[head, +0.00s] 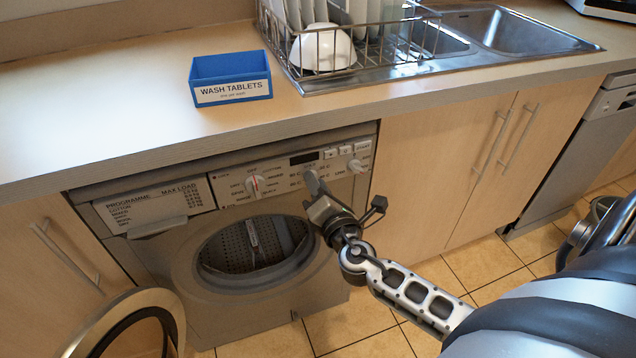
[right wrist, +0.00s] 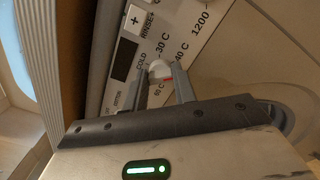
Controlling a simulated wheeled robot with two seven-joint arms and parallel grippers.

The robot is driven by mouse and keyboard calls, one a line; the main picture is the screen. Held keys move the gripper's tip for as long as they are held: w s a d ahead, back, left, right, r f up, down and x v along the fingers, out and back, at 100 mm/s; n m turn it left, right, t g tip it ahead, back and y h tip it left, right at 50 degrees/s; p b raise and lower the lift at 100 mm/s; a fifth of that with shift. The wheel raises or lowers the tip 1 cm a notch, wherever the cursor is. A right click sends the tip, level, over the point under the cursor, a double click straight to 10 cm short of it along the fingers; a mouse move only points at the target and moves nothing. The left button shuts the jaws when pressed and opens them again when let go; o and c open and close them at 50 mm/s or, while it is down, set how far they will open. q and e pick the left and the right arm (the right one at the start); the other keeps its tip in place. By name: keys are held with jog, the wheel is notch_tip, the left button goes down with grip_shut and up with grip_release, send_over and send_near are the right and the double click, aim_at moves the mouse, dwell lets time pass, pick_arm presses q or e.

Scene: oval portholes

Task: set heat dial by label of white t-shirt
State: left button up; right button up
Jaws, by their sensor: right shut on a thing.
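The washing machine (head: 205,300) stands under the counter, its round door open to the left. Its heat dial (right wrist: 160,69) is a small white knob with a red mark, ringed by COLD, 30 C, 40 C and 60 C labels. The red mark shows on the knob's lower right in the wrist view; which label it points at is unclear. My right gripper (head: 315,192) is at the panel, its fingers (right wrist: 160,90) shut on the dial from both sides. My left gripper is out of view.
The programme dial (head: 256,185) is left of my gripper, another knob (head: 355,165) right of it. The open door (head: 130,325) juts out at lower left. A blue wash tablets box (head: 230,78) and dish rack (head: 345,45) stand on the counter above.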

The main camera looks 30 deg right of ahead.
jog(key=shift+a+n+p, duration=0.1)
jog(key=shift+n+p, duration=0.45)
jog(key=shift+n, duration=1.55)
jog(key=o, duration=1)
jog(key=shift+s, duration=0.1)
jog(key=b+v, duration=0.2)
jog(key=v, duration=1.3)
jog(key=shift+s, duration=0.4)
